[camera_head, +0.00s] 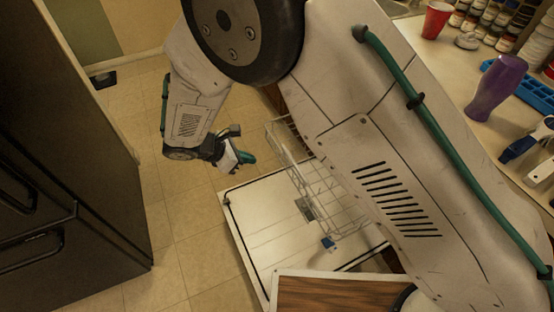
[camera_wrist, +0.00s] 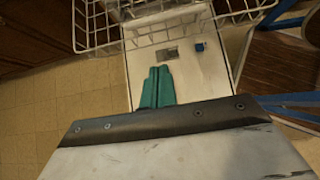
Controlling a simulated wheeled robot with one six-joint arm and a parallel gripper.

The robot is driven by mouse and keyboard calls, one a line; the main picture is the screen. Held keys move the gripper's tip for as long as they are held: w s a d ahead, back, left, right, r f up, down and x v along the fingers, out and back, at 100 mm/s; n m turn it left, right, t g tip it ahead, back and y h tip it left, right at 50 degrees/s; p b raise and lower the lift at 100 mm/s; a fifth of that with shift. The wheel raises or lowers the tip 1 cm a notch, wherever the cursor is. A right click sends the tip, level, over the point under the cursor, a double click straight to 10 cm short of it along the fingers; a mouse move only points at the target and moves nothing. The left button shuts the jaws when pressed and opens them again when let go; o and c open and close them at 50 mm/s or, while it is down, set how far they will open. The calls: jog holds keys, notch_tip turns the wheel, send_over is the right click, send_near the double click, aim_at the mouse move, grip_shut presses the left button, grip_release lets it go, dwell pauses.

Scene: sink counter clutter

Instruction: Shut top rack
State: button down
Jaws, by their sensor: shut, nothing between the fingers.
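A white wire rack (camera_head: 318,188) of a dishwasher is pulled out above the lowered white dishwasher door (camera_head: 262,218). Much of the rack is hidden behind my arm in the head view. In the wrist view the wire rack (camera_wrist: 165,28) spans the top of the picture, above the open door (camera_wrist: 185,72). My gripper (camera_head: 246,158) is beside the rack's outer end in the head view, apart from it. Its teal fingers (camera_wrist: 157,88) are shut with nothing between them, and they point toward the rack and door in the wrist view. I cannot tell which rack level this is.
A dark appliance (camera_head: 65,160) stands at the left, with tiled floor (camera_head: 180,235) between it and the door. The counter at the right holds a red cup (camera_head: 437,20), a purple bottle (camera_head: 497,85), a blue tray (camera_head: 530,88) and several jars. A wooden panel (camera_head: 330,296) is at the bottom.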

jog(key=d+r+x, duration=0.1)
jog(key=r+x, duration=0.1)
jog(key=x, duration=1)
jog(key=shift+w+d+f, duration=0.3)
jog(key=shift+w+d, duration=0.25)
jog(key=shift+d, duration=0.1)
